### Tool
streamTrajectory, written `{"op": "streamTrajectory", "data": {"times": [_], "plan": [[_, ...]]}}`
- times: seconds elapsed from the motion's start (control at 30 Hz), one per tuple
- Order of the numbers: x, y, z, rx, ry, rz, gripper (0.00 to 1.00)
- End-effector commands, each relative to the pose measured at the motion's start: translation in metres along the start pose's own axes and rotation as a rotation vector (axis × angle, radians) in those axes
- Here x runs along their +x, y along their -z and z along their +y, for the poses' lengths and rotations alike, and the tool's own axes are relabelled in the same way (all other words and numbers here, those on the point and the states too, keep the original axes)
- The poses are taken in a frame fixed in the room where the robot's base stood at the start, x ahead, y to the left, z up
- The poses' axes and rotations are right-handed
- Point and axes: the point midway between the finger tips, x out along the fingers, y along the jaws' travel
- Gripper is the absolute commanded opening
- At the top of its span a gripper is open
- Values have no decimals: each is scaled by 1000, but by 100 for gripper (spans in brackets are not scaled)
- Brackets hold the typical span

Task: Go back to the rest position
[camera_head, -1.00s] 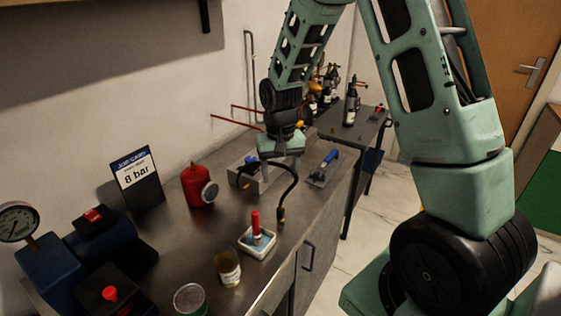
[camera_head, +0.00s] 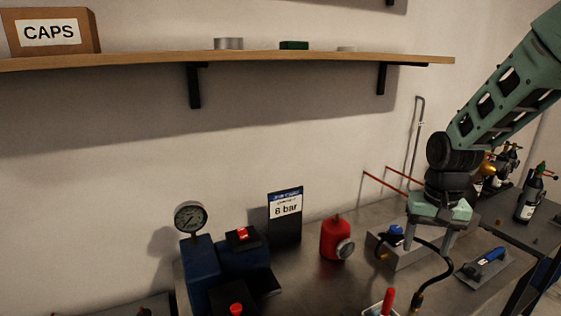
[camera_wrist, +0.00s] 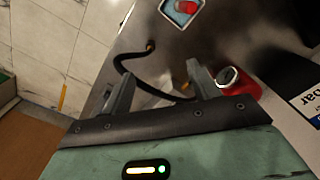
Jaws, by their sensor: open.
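My gripper (camera_head: 429,238) is open and points down over the workbench (camera_head: 325,275), above a grey block (camera_head: 408,257) with a blue part (camera_head: 396,234) on it. A black hose (camera_head: 440,281) with a brass end curves around below the fingers. In the wrist view the two fingers (camera_wrist: 162,78) stand apart with nothing clearly held between them. The hose (camera_wrist: 122,62) and a red canister (camera_wrist: 243,88) show beyond them. Whether a finger touches the block or hose I cannot tell.
A blue-handled tool (camera_head: 484,262) lies right. A shelf (camera_head: 290,58) with a CAPS box (camera_head: 50,31) hangs above.

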Motion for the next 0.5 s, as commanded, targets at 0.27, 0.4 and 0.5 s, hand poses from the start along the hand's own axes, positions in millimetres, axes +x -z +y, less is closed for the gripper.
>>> {"op": "streamTrajectory", "data": {"times": [0.27,0.4,0.5], "plan": [[-31,-146,-110,-519,54,-4,61],[-37,-226,-126,-784,56,-4,61],[-38,-267,-125,-924,50,-1,61]]}}
